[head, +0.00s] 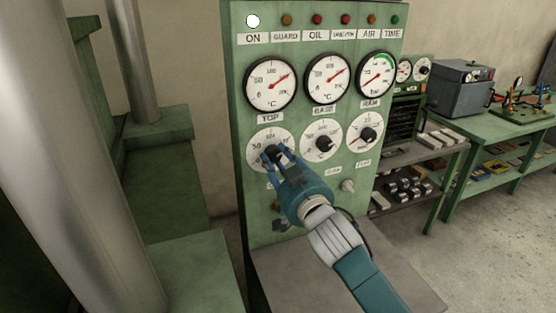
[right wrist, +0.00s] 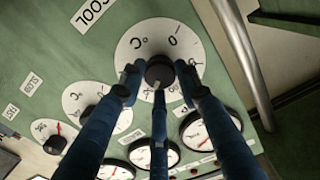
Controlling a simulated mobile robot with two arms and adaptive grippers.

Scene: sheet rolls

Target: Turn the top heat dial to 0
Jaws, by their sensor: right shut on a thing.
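The top heat dial (head: 257,139) is a white round scale with a black knob, low left on the green panel under the "TOP" label. In the right wrist view its white face (right wrist: 140,42) fills the upper middle, with a 0 mark above the black knob (right wrist: 158,70). A pale line on the knob points down in that view, away from the 0. My right gripper (head: 275,155), blue with several fingers, is shut around this knob and hides part of the scale in the head view. My left gripper is not in view.
The green panel (head: 326,26) also carries the base dial (head: 333,133), a third dial (head: 376,130), three gauges above and a row of lamps. A grey ledge (head: 275,270) juts out below. Metal columns stand at left; shelves and a green bench (head: 485,125) at right.

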